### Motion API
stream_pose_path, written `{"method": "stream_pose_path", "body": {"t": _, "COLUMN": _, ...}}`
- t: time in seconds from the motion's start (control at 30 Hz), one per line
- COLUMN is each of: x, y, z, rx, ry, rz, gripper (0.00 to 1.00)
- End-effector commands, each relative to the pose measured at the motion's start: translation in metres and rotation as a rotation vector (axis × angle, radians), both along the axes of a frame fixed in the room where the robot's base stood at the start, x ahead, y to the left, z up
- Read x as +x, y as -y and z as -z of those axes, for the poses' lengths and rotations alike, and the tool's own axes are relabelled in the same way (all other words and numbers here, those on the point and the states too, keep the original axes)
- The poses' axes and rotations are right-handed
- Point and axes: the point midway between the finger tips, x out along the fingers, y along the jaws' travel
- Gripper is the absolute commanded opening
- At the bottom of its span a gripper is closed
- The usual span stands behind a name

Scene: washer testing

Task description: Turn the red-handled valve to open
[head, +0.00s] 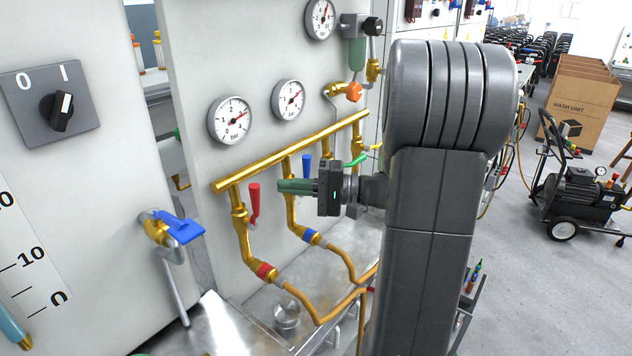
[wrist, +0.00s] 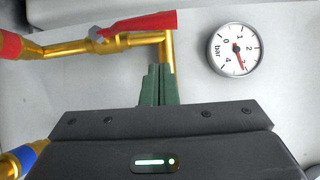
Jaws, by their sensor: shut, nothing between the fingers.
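The fingers (wrist: 158,72) are shut together and empty, close to the handle. Whether they touch it I cannot tell.
A blue-handled valve (head: 307,165) stands just behind my gripper. Another blue valve (head: 178,226) sticks out at the left. Pressure gauges (head: 230,120) sit on the panel above. A metal tray (head: 240,328) lies below the pipes.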

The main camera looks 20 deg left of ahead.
Motion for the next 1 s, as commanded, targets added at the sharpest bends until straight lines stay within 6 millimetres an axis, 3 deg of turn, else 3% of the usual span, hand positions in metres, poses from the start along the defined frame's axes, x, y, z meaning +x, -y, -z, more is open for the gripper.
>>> {"method": "stream_pose_path", "body": {"t": 0.23, "x": -0.029, "y": -0.013, "z": -0.003, "rx": 0.000, "ry": -0.001, "rz": -0.001, "gripper": 0.00}}
{"method": "stream_pose_path", "body": {"t": 1.0, "x": -0.044, "y": -0.020, "z": -0.001, "rx": -0.010, "ry": 0.041, "rz": -0.002, "gripper": 0.00}}
